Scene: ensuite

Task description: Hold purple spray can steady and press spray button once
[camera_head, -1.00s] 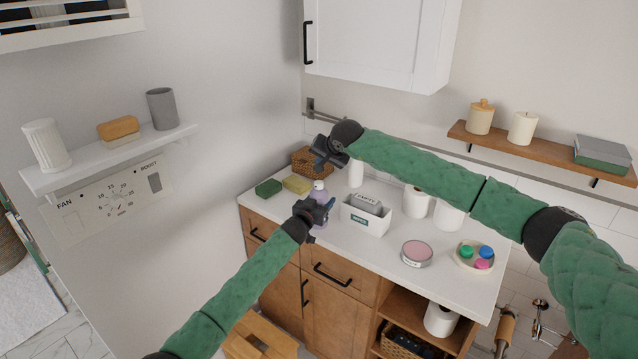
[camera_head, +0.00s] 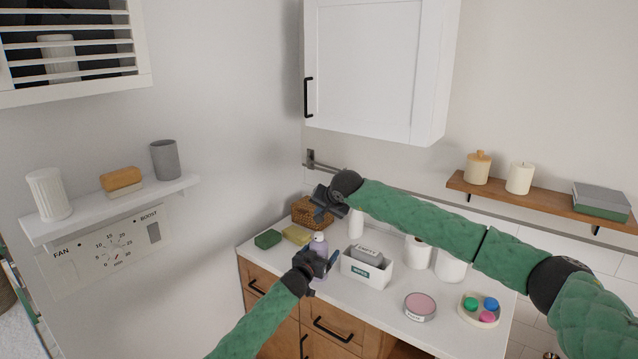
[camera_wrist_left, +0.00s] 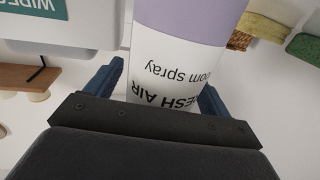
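The purple spray can (camera_head: 319,245) stands upright on the white counter, with a lilac top and a white printed label. In the left wrist view the can (camera_wrist_left: 180,60) stands between the blue fingers of my left gripper (camera_wrist_left: 160,88), one on each side, close against its body. In the head view my left gripper (camera_head: 324,263) is at the can and hides its lower part. My right gripper (camera_head: 323,203) hangs in the air above the can, apart from it in the picture. Its fingers are too small to read, and the spray button cannot be made out.
Right of the can stand a white labelled box (camera_head: 367,270) and white rolls (camera_head: 418,252). Left are a green sponge (camera_head: 267,239), a yellow sponge (camera_head: 297,234) and a wicker basket (camera_head: 312,212). A white cabinet (camera_head: 375,75) hangs above. The counter front-right holds a pink-topped tin (camera_head: 420,306).

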